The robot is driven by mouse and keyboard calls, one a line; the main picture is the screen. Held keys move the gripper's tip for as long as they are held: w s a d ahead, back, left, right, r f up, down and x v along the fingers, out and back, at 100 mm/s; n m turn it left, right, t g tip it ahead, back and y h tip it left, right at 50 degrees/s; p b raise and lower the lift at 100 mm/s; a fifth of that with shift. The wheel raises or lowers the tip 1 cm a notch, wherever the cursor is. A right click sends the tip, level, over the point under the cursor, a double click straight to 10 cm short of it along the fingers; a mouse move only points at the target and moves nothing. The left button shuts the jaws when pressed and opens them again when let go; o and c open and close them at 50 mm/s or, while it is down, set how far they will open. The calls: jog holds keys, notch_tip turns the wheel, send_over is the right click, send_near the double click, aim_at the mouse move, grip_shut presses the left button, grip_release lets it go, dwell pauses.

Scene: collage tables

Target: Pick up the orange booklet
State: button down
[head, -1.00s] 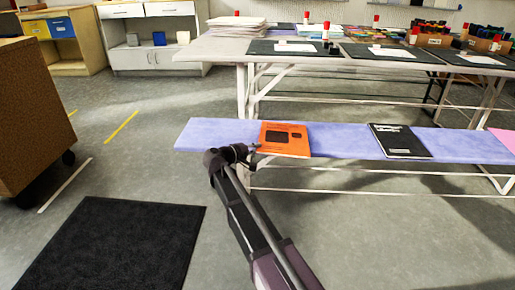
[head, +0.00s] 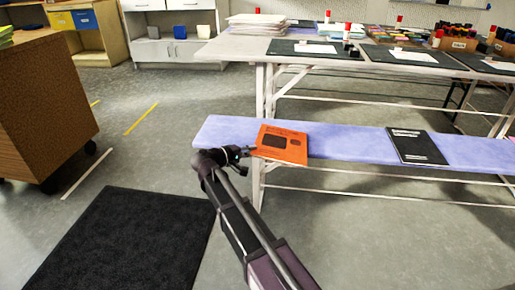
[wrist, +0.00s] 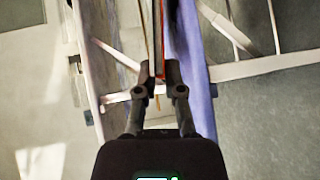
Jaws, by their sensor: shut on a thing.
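The orange booklet (head: 279,144) has dark printing on its cover and lies at a slant over the left part of the purple bench (head: 350,145). Its near edge reaches the bench's front edge. My gripper (head: 247,151) is at its left side, shut on that side. In the wrist view my gripper's fingertips (wrist: 158,72) are close together, with the booklet's thin orange edge (wrist: 163,40) seen edge-on between them. I cannot tell how far the booklet is off the bench.
A black booklet (head: 416,146) lies farther right on the bench. A long table (head: 235,47) with mats and craft supplies stands behind. A brown cabinet (head: 45,100) is at left, a dark floor mat (head: 120,245) at lower left. Grey floor is open between them.

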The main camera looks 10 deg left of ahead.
jog(key=v, duration=0.2)
jog(key=p+v, duration=0.1)
jog(key=shift+s+a+r, duration=0.2)
jog(key=shift+s+r, duration=0.05)
jog(key=shift+r, duration=0.1)
